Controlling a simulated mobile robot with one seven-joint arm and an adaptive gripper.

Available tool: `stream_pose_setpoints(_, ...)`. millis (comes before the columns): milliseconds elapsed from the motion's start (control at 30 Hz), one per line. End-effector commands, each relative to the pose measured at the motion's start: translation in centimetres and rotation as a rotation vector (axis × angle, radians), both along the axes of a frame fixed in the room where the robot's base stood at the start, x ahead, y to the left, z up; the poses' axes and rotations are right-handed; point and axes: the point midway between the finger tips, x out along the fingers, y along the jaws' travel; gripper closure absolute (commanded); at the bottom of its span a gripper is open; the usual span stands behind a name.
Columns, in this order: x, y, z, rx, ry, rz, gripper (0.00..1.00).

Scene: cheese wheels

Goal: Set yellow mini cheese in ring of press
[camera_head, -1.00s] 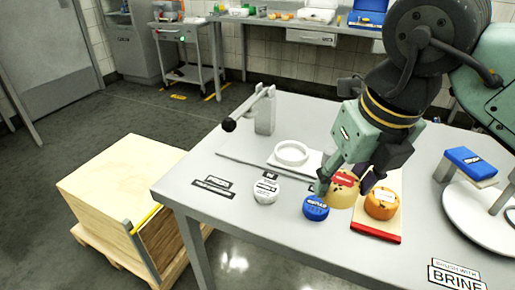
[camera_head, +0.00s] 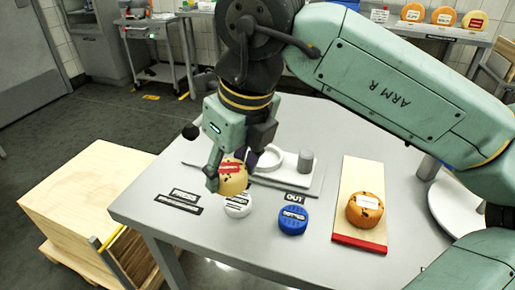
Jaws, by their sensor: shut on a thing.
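My gripper (camera_head: 233,180) is shut on the yellow mini cheese (camera_head: 233,179), which has a red label. The white ring (camera_head: 276,169) of the press lies on a pale base plate (camera_head: 292,188), just behind and right of the gripper. The gripper hides the ring's left part. The black lever knob (camera_head: 190,132) of the press shows left of the gripper, and most of the press body is hidden.
A blue wheel (camera_head: 292,222) stands by an OUT label. An orange wheel (camera_head: 362,214) sits on a wooden board (camera_head: 359,178) with a red front edge. A short grey cylinder (camera_head: 306,160) stands right of the ring. Dark label strips (camera_head: 178,205) lie at the left.

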Motion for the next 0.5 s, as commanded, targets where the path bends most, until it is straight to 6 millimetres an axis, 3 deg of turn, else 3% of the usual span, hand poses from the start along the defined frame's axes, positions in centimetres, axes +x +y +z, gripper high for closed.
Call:
stream_pose_setpoints(300,7.8,-3.4,-0.4,0.004,0.003,-0.004,0.86)
stream_pose_setpoints(500,10.8,-4.8,-0.9,0.002,0.001,0.000,0.86)
